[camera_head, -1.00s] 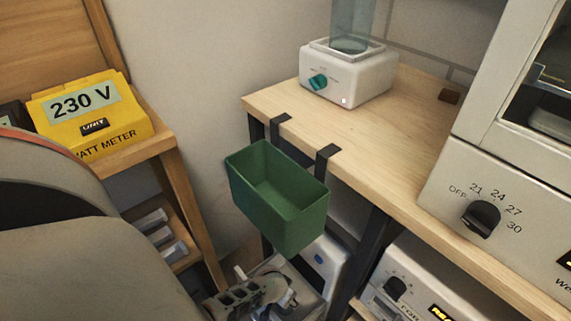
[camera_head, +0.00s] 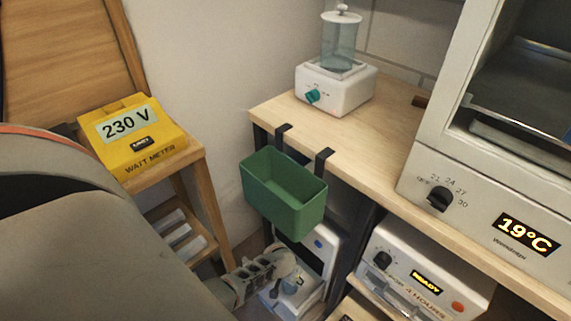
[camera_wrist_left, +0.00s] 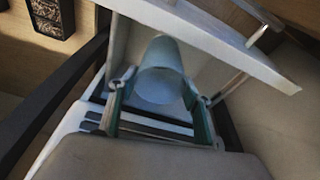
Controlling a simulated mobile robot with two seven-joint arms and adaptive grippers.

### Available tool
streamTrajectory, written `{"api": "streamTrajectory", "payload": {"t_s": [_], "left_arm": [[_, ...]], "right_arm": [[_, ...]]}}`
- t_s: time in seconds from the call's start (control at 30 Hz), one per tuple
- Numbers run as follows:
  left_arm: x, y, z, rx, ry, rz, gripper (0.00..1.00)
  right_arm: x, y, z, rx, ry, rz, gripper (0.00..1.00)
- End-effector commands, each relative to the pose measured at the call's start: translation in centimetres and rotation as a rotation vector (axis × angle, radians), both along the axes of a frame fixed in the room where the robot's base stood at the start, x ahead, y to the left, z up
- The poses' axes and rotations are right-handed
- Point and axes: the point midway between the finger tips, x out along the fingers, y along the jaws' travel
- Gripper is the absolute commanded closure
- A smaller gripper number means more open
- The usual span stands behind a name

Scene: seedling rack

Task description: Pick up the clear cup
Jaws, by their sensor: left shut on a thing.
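The clear cup (camera_wrist_left: 162,72) is a see-through cylinder between the two green-padded fingers of my left gripper (camera_wrist_left: 160,98) in the left wrist view. The fingers are shut on its sides. In the head view my left gripper (camera_head: 270,268) is low in the picture, below the green bin and in front of a white device. The cup is too small and covered there to make out clearly. My right gripper is not in view.
The green bin (camera_head: 283,203) hangs from the wooden bench (camera_head: 345,142) above my left gripper. A white device (camera_head: 300,292) stands close by. A white appliance reading READY (camera_head: 422,278) is to the right. The yellow watt meter (camera_head: 138,135) is on a stool at left.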

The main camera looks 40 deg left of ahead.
Motion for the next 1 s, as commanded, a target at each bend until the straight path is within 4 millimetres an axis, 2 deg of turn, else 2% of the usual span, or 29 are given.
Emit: {"api": "streamTrajectory", "payload": {"t_s": [0.03,0.4,1.0], "left_arm": [[0.7,0.1,1.4,0.000,-0.011,0.000,0.86],[0.5,0.2,3.8,0.000,-0.005,-0.001,0.86],[0.3,0.3,4.7,0.000,0.000,-0.001,0.86]], "right_arm": [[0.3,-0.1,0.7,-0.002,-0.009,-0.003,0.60],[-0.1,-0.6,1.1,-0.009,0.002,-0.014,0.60],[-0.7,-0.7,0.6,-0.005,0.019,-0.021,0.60]]}}
